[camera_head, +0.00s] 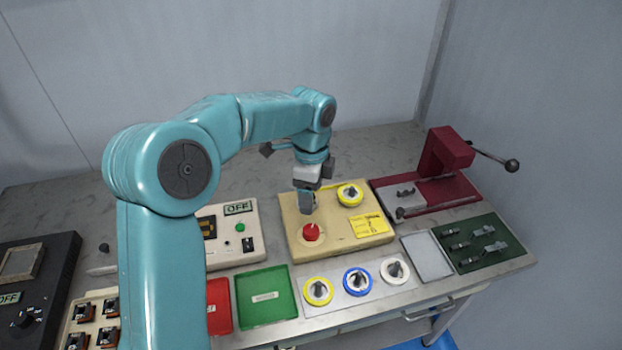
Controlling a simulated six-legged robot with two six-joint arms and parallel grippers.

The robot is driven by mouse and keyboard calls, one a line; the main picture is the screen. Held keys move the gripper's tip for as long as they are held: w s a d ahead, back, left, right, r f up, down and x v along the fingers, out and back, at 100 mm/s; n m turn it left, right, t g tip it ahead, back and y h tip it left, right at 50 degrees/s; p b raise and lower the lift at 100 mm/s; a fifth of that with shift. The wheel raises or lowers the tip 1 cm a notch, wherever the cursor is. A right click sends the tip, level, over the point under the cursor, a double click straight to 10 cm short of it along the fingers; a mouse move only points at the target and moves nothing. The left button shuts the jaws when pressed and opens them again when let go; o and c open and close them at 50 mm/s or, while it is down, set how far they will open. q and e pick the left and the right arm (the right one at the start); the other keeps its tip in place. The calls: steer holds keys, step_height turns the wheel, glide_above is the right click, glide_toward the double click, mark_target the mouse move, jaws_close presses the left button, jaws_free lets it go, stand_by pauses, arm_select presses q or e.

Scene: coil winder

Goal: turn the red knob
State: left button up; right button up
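The red knob (311,232) sits on the front left part of a cream panel box (345,243) in the middle of the bench. My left arm comes in from the left and bends down over the box. My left gripper (306,208) points down just above and behind the knob. The gap between its fingers does not show clearly, and I cannot tell whether it touches the knob. A yellow ring (350,194) and a yellow label (369,224) are also on the box. My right gripper is not in view.
A white box with an OFF sign (238,208) stands left of the cream box. Green (266,296) and red (218,306) trays and several coloured spools (357,280) lie in front. A dark red winder (447,152) with a crank stands at right. The bench behind is clear.

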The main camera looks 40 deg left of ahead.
arm_select(q)
step_height(320, 180, up, 4)
steer(key=shift+r, duration=0.1)
stand_by(0.5)
